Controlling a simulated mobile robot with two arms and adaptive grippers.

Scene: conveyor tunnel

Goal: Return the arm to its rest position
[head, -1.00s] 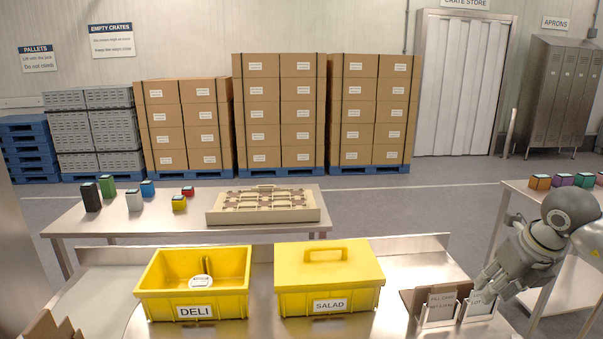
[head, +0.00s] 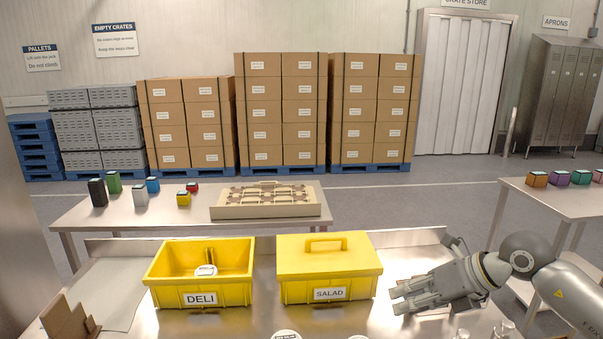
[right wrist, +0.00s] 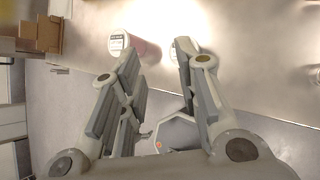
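My right gripper (head: 397,298) is above the metal bench, just right of the SALAD crate (head: 329,271), with its fingers pointing left. The right wrist view shows its two fingers (right wrist: 157,50) apart with nothing held between them. A pinkish jar with a round labelled lid (right wrist: 118,42) lies beyond one finger. Another round lid (right wrist: 191,46) is partly hidden behind the other finger. My right arm reaches in from the right edge of the head view. My left gripper is not in view.
The open DELI crate (head: 199,292) stands left of the lidded SALAD crate. Round white lids (head: 286,335) show at the bottom edge. A table behind holds a beige tray (head: 265,211) and small coloured blocks. Another table (head: 560,201) stands right.

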